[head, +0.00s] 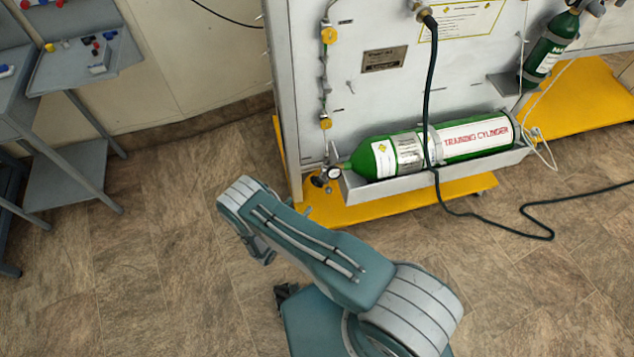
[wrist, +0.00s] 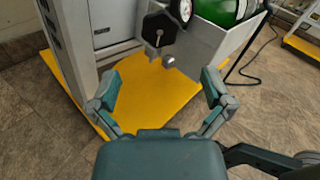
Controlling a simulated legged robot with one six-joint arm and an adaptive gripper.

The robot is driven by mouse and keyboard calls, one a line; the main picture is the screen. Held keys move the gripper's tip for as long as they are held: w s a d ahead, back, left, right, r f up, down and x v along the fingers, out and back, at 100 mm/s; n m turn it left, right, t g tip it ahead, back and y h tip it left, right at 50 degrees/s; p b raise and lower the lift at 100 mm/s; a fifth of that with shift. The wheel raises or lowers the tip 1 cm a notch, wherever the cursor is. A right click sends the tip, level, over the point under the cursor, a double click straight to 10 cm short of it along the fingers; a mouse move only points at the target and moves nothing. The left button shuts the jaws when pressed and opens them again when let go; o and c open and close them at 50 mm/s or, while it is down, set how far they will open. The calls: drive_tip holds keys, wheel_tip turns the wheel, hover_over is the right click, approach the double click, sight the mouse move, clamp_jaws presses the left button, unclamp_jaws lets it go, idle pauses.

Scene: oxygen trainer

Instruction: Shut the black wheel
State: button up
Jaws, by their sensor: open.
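The black wheel (wrist: 159,28) shows in the wrist view at the top centre, just beyond my open fingertips and apart from them. A small grey metal knob or fitting sits just below it. In the head view the wheel (head: 320,180) is a small dark shape at the left end of the cylinder tray, beside a round gauge (head: 334,173). My gripper (wrist: 161,82) is open and empty, its two fingers spread wide to either side below the wheel. In the head view my arm's upper links mostly hide the gripper.
A green training cylinder (head: 440,144) lies in a grey tray (head: 400,186) on the panel (head: 400,90). A yellow base (head: 345,213) extends beneath. A dark hose (head: 431,90) hangs across the cylinder to the floor. A grey cart (head: 70,170) stands at left. Floor between is clear.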

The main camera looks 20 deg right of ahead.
sight(315, 182)
drive_tip(key=x, duration=1)
drive_tip(key=shift+w+d, duration=0.25)
drive_tip(key=shift+w, duration=0.05)
drive_tip(key=c, duration=1.1)
